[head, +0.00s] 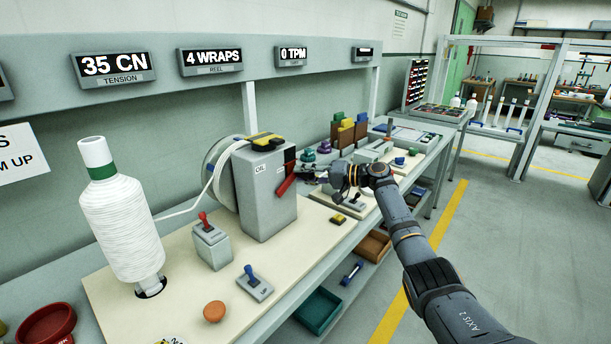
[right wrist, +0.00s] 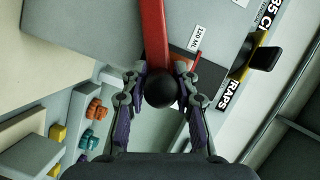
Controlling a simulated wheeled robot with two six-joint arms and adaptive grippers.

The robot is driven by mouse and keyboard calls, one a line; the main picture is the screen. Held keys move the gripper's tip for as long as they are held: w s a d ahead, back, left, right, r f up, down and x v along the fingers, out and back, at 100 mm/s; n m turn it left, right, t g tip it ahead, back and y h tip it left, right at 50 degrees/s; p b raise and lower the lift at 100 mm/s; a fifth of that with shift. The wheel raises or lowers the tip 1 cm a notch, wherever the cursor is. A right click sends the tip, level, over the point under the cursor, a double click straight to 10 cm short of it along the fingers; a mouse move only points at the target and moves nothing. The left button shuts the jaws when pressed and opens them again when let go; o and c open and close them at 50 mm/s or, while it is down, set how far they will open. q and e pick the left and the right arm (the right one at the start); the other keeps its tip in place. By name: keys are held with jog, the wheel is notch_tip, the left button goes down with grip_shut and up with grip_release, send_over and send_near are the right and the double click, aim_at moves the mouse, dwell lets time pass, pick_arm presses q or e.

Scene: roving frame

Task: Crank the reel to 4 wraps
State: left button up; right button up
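The reel (head: 222,170) is a pale disc with white yarn behind a grey housing (head: 264,200) at the middle-left. Its red crank arm (head: 286,176) sits on the housing's right side; it also shows in the right wrist view (right wrist: 152,35). The crank's round black knob (right wrist: 161,89) lies between the fingers of my right gripper (right wrist: 160,80), which appear closed against both sides. In the head view my right gripper (head: 330,179) is beside the crank. The reel display (head: 210,60) reads 4 WRAPS. My left gripper is not in view.
A white yarn cone (head: 125,225) stands at the left, its yarn running to the reel. A red-lever box (head: 211,242), blue-lever switch (head: 254,283) and orange button (head: 214,311) stand in front. Other displays read 35 CN (head: 112,66) and 0 TPM (head: 293,55).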

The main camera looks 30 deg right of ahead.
jog(key=o, duration=0.4)
jog(key=shift+a+r, duration=0.1)
jog(key=shift+a, duration=0.15)
jog(key=shift+d, duration=0.15)
jog(key=shift+s+d, duration=0.15)
jog(key=shift+d, duration=0.05)
jog(key=v, duration=1.1)
jog(key=shift+s, duration=0.2)
jog(key=shift+r, duration=0.1)
